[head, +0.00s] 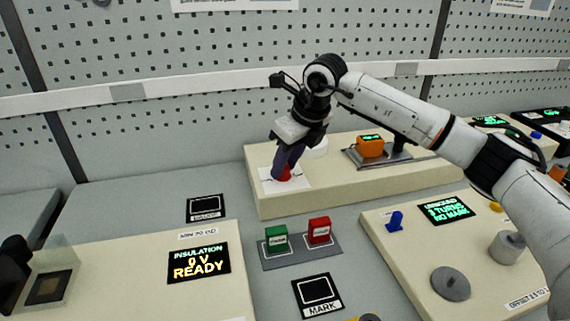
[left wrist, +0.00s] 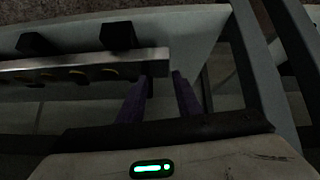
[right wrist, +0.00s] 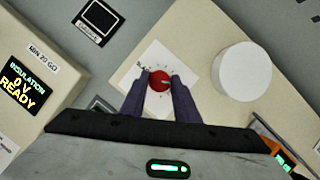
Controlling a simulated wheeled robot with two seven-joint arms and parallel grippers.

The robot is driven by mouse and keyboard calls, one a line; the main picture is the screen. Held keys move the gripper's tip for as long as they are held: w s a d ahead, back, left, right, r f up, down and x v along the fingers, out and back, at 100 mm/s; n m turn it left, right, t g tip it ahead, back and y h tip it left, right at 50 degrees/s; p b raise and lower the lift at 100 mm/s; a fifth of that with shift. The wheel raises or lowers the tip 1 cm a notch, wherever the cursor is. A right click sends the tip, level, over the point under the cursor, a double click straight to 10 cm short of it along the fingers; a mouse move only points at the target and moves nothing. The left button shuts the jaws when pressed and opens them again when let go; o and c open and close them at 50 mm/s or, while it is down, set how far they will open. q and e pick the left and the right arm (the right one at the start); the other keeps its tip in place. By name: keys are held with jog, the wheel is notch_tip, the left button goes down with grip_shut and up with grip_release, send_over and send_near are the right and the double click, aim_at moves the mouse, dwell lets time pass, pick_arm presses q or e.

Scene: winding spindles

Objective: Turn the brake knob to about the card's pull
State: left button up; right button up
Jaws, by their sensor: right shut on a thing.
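The brake knob is a small red knob (right wrist: 159,82) on a white dial card with tick marks (right wrist: 152,60). In the head view, the red knob (head: 285,173) shows low between my fingers, on the long cream block (head: 330,185). My right gripper (head: 284,168) points down, shut on the knob; in the right wrist view its purple fingertips (right wrist: 159,80) sit on either side of it. A pale pointer line shows on the knob; the dial's figures are too small to read. My left gripper (left wrist: 162,80) shows only in its wrist view, its fingers apart with nothing between them.
A white round disc (right wrist: 243,70) stands right beside the dial. An orange box (head: 370,147) sits on a grey stand farther right. Green (head: 275,240) and red (head: 319,231) blocks stand in front. A panel reads "INSULATION 0 V READY" (head: 199,263). A metal rail (left wrist: 80,68) is near the left fingers.

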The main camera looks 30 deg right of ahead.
dwell(0.3)
jog(key=o, duration=1)
jog(key=b+v, duration=0.1)
jog(key=v, duration=0.9)
jog(key=shift+d+r, duration=0.1)
jog(key=shift+r, duration=0.05)
jog(key=shift+s, duration=0.15)
